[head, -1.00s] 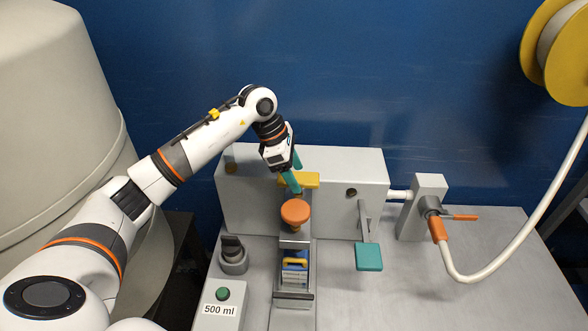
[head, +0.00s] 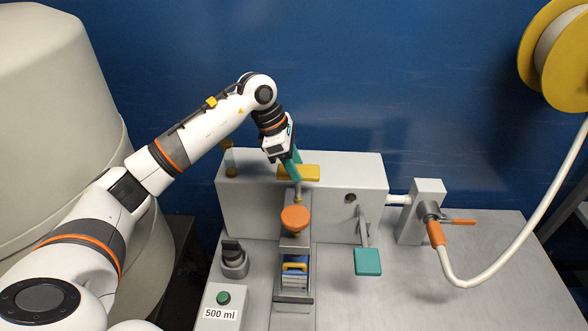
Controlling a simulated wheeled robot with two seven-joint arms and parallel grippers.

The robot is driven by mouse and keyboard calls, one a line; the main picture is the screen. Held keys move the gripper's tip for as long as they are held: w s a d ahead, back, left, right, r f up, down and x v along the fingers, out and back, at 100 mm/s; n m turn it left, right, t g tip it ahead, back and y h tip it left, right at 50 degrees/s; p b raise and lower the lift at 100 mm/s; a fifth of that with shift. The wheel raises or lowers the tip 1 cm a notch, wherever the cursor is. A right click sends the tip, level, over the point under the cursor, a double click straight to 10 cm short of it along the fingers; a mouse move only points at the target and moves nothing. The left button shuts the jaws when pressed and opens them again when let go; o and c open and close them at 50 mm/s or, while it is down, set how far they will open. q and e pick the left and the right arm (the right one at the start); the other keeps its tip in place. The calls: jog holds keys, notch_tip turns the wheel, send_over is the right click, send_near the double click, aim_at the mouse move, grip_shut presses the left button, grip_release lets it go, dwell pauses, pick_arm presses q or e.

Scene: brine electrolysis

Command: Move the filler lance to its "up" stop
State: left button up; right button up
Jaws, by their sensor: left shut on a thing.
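The filler lance shows as a yellow crossbar handle (head: 307,173) on a thin rod, in front of the top of the grey machine housing (head: 240,200). My left gripper (head: 293,170), with teal fingers, is shut on this handle from above. The fingers hide part of the handle. A short stretch of the rod shows below it, above an orange round knob (head: 295,217). The lance's lower end is hidden. My right gripper is not in view.
A blue container with a yellow handle (head: 294,268) sits in the slot below the knob. A dark rotary switch (head: 233,258), a green button (head: 223,298) on a box marked 500 ml, a teal paddle (head: 367,262) and an orange-handled valve (head: 436,228) stand around.

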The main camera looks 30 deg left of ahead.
pick_arm(q)
jog(key=o, duration=1.1)
jog(key=shift+w+r, duration=0.15)
jog(key=shift+r, duration=0.2)
jog(key=shift+c, duration=0.2)
jog(key=o, duration=0.3)
jog(key=shift+o, duration=0.2)
jog(key=shift+f, duration=0.1)
jog(key=shift+a+r+b, duration=0.2)
jog(key=shift+r+b, duration=0.1)
jog(key=b+v, duration=0.3)
jog(key=v, duration=0.8)
jog(key=shift+s+r, duration=0.2)
jog(key=shift+s, duration=0.1)
